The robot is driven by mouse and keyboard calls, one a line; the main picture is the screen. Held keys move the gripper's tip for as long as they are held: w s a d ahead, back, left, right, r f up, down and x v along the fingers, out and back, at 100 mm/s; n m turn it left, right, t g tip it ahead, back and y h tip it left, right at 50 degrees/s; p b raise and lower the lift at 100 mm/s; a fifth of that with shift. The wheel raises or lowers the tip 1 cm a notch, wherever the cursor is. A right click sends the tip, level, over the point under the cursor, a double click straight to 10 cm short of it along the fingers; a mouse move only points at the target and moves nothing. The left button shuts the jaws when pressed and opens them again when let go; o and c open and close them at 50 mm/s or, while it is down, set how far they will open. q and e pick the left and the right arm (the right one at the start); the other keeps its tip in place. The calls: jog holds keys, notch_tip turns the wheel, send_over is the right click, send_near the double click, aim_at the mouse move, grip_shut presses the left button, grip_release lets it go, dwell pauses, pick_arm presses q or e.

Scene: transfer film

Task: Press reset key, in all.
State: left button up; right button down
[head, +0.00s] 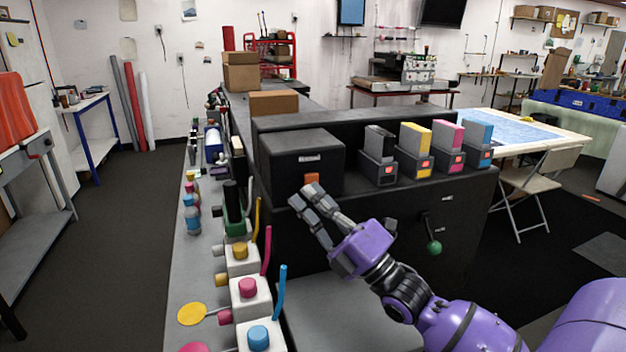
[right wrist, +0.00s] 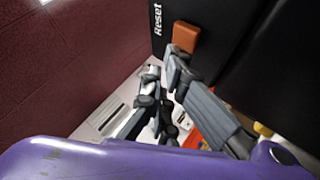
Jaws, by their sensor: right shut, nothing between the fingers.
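The reset key is an orange block (head: 311,179) low on the front of a black box (head: 300,155) at the middle of the head view. In the right wrist view the orange key (right wrist: 186,37) shows at the top, beside the white word "Reset" on the black face. My right gripper (head: 303,195) is shut and empty, its fingertips just below the key in the head view. In the right wrist view the fingertips (right wrist: 162,72) lie just under the key; one overlaps its lower edge, and I cannot tell if they touch. My left gripper is not in view.
Several ink cartridges (head: 415,148) stand in dark holders on the ledge right of the box. A green-knobbed lever (head: 433,247) is on the black front. White blocks with coloured knobs (head: 250,292) line the bench at lower left. Floor is clear at left.

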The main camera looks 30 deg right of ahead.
pick_arm(q)
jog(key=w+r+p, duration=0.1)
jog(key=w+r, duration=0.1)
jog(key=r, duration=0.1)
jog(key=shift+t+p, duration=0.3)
jog(key=shift+p, duration=0.05)
pick_arm(e)
jog(key=s, duration=0.2)
jog(key=s+a, duration=0.1)
jog(key=s, duration=0.2)
jog(key=shift+a, duration=0.1)
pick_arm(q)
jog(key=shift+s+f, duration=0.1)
pick_arm(e)
jog(key=shift+f, duration=0.1)
dwell(0.4)
